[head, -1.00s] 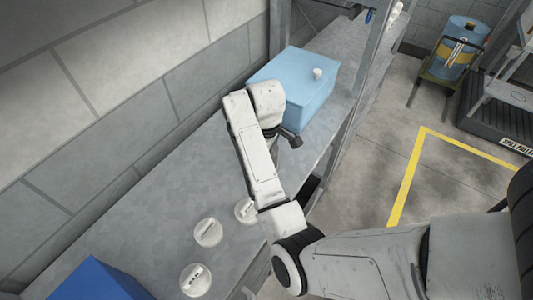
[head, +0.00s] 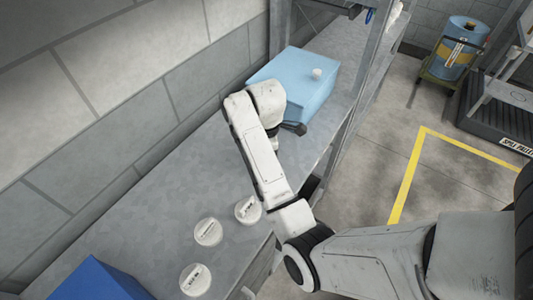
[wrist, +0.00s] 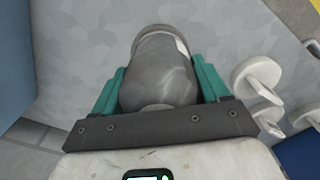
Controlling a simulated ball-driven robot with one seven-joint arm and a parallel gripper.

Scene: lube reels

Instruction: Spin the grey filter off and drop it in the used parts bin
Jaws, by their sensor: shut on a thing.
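The grey filter (wrist: 163,68) is a dark grey cylinder with a pale label patch, seen in the wrist view. My gripper (wrist: 161,82) is shut on it, with one teal finger on each side. In the head view, my arm's end is over the bench just in front of the light blue box, and my arm largely hides the grip. I cannot tell whether the filter touches anything beyond my fingers. A dark blue bin-like box (head: 100,283) stands at the lower left of the head view; no label shows on it.
Three white round pieces with raised grips, one of them here (head: 208,232), sit on the grey bench (head: 160,215). The light blue box (head: 305,82) with a white cap stands farther back, by a metal post. A block wall runs along the left.

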